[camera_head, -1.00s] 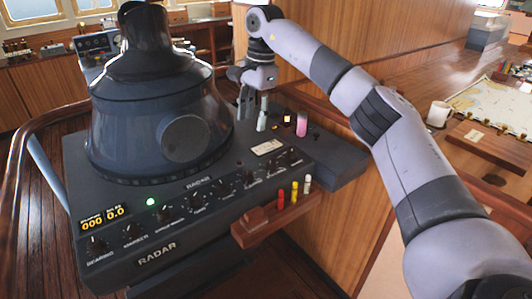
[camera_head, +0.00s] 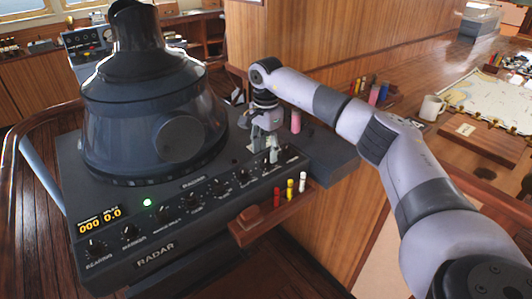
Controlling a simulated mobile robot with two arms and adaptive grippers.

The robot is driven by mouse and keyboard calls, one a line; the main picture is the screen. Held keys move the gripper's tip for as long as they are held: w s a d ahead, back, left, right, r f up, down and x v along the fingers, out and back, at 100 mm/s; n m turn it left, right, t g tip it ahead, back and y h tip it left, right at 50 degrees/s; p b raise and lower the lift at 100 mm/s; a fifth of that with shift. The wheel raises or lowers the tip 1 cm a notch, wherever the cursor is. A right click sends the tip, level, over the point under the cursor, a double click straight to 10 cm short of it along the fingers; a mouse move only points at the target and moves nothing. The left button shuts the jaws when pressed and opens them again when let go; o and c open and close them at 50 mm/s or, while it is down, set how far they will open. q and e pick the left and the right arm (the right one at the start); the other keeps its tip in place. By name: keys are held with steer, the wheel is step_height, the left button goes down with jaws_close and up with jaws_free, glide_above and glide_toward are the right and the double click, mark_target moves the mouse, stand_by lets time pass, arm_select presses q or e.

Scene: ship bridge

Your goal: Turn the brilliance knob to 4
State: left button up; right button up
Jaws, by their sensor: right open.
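The radar console (camera_head: 160,264) has a sloped front panel with a row of black knobs, including one near the middle (camera_head: 194,200) and one further right (camera_head: 242,177). The knob labels are too small to read surely, so I cannot tell which is the brilliance knob or its setting. My right gripper (camera_head: 265,149) is open and empty, fingers pointing down over the right part of the knob row. It hides part of the panel there; whether it touches a knob I cannot tell. My left gripper is not in view.
The large dark radar hood (camera_head: 150,105) rises just left of my right gripper. A pink cylinder (camera_head: 296,121) stands behind it. A small wooden shelf (camera_head: 252,226) with red, yellow and white markers juts out below the panel. A white mug (camera_head: 431,108) stands at right.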

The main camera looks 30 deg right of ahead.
mark_target(266, 162)
steer(key=shift+f, duration=1.35)
steer(key=shift+c, duration=0.3)
jaws_close()
